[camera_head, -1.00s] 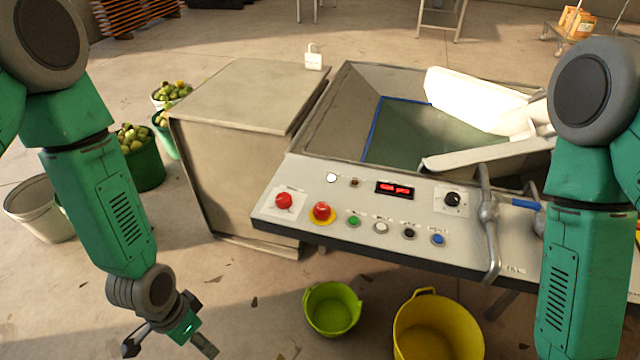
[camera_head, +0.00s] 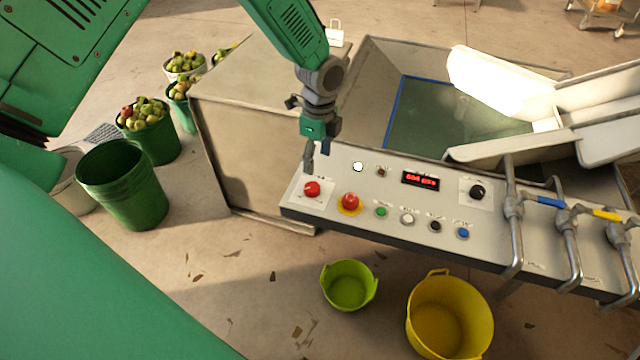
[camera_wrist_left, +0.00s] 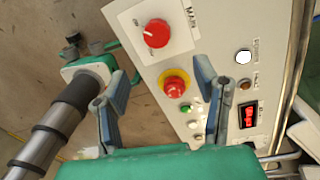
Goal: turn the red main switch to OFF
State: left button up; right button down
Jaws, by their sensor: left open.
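The red main switch (camera_head: 312,188) is a round red knob on a white plate at the left end of the grey control panel (camera_head: 385,215). It also shows in the wrist view (camera_wrist_left: 157,33), beside the label MAIN. I cannot read its setting. My left gripper (camera_head: 318,160) hangs over the panel's left end, with its fingertips just above the switch in the head view. In the wrist view the two fingers (camera_wrist_left: 162,95) are spread and empty, and the switch lies beyond them, apart. My right gripper is not in view.
A red emergency button (camera_head: 350,202) on a yellow ring sits right of the switch, with several small buttons farther right. Metal pipes (camera_head: 513,210) cross the panel's right part. A grey box (camera_head: 245,100) stands behind left. Green (camera_head: 348,285) and yellow tubs (camera_head: 450,315) stand in front.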

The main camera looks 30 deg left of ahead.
aim_at(313, 186)
pick_arm(q)
jog(key=f, duration=0.3)
jog(key=a+f, duration=0.1)
jog(key=f, duration=0.5)
jog(key=shift+s+a+f, duration=0.2)
jog(key=shift+s, duration=0.2)
jog(key=shift+d+f, duration=0.1)
jog(key=shift+f, duration=0.1)
jog(key=shift+d, duration=0.4)
jog(key=shift+c, duration=0.8)
jog(key=c, duration=0.7)
jog(key=shift+a, duration=0.1)
jog(key=c, duration=0.3)
jog(key=shift+a, duration=0.15)
